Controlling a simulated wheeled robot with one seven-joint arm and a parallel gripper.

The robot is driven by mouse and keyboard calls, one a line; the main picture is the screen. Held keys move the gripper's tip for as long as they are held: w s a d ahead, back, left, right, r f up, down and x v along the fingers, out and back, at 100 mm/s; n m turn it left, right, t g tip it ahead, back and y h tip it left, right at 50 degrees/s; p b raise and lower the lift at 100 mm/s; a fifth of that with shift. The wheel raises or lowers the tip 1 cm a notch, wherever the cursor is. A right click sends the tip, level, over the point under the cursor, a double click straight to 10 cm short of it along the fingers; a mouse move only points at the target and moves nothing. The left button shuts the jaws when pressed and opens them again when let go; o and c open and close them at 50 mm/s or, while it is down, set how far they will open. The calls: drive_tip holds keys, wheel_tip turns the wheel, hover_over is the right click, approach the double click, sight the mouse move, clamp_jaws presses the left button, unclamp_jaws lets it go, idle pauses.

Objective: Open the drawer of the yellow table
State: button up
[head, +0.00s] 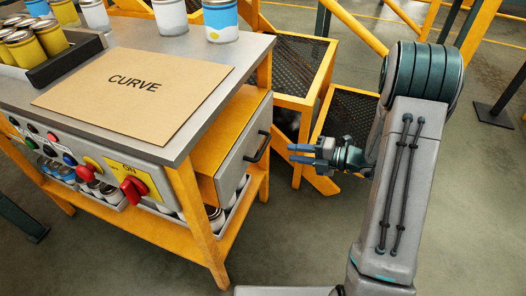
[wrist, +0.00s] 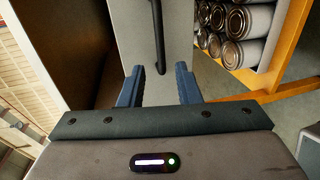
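The yellow table (head: 192,215) stands at the left with a grey top. A yellow box with a grey drawer front (head: 235,158) juts from its right end; the front looks flush with the box. A dark bar handle (head: 258,147) sits on that front and also shows in the wrist view (wrist: 158,40). My gripper (head: 290,153) is right of the handle, apart from it, with its fingers pointing at the drawer. In the wrist view my gripper's blue fingers (wrist: 160,70) are spread and empty, and the handle lies ahead, roughly in line with the gap.
Cans (wrist: 235,30) stand on the shelf below the drawer. A cardboard sheet marked CURVE (head: 135,95), a dark tray (head: 65,60) of yellow cans and other cans are on the tabletop. Yellow-framed mesh bins (head: 300,65) stand behind my gripper.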

sight(263, 147)
drive_tip(key=b+x, duration=0.2)
drive_tip(key=x, duration=0.9)
drive_tip(key=shift+a, duration=0.1)
clamp_jaws()
